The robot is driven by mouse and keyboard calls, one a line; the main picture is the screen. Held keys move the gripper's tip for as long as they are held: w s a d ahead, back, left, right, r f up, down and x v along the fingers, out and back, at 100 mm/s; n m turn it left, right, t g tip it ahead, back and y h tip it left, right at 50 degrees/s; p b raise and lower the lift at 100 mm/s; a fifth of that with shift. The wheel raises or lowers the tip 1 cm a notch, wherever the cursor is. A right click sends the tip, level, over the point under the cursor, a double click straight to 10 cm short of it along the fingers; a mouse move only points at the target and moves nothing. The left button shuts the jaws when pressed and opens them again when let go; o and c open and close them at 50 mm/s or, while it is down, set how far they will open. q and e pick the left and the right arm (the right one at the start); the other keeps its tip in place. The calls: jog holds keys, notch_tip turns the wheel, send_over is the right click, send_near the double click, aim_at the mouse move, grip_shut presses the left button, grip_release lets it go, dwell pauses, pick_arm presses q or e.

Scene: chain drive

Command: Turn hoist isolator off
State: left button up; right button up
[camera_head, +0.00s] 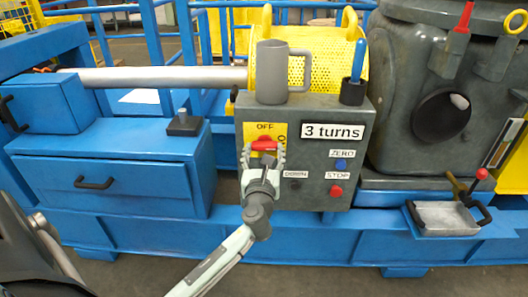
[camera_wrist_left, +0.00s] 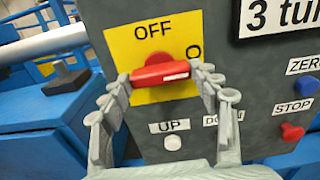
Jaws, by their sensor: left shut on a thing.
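The hoist isolator has a red handle (camera_head: 265,145) on a yellow plate (camera_head: 250,130) marked OFF at the top, with an O at the right. The plate is on the front of a grey control box (camera_head: 315,113). In the left wrist view the red handle (camera_wrist_left: 160,74) lies nearly level, with a white stripe at its right end. My left gripper (camera_head: 264,151) is shut on the handle, one finger at each end; both fingers show in the left wrist view (camera_wrist_left: 162,84). My right gripper is not in view.
The box also bears a "3 turns" sign (camera_head: 333,131), a blue ZERO button (camera_head: 341,164) and a red STOP button (camera_head: 336,191). A grey mug (camera_head: 272,75) and a holder (camera_head: 353,92) with a blue tool stand on top. A metal tray (camera_head: 446,218) is at the right.

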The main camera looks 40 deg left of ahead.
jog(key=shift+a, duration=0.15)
pick_arm(q)
jog(key=shift+n, duration=0.5)
jog(key=shift+f+n, duration=0.1)
jog(key=shift+n, duration=0.6)
jog(key=shift+n+b, duration=0.35)
jog(key=shift+n, duration=0.55)
jog(key=n+b, duration=0.1)
jog(key=n, duration=0.2)
jog(key=shift+n, duration=0.3)
jog(key=n+b, duration=0.1)
jog(key=n, duration=0.3)
jog(key=shift+n, duration=0.3)
jog(key=n+b, duration=0.1)
jog(key=n, duration=0.4)
jog(key=shift+b, duration=0.3)
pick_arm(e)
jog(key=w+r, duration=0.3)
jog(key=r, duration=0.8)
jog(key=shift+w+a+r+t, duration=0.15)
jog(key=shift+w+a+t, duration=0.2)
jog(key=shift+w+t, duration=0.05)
pick_arm(q)
jog(key=shift+n, duration=0.3)
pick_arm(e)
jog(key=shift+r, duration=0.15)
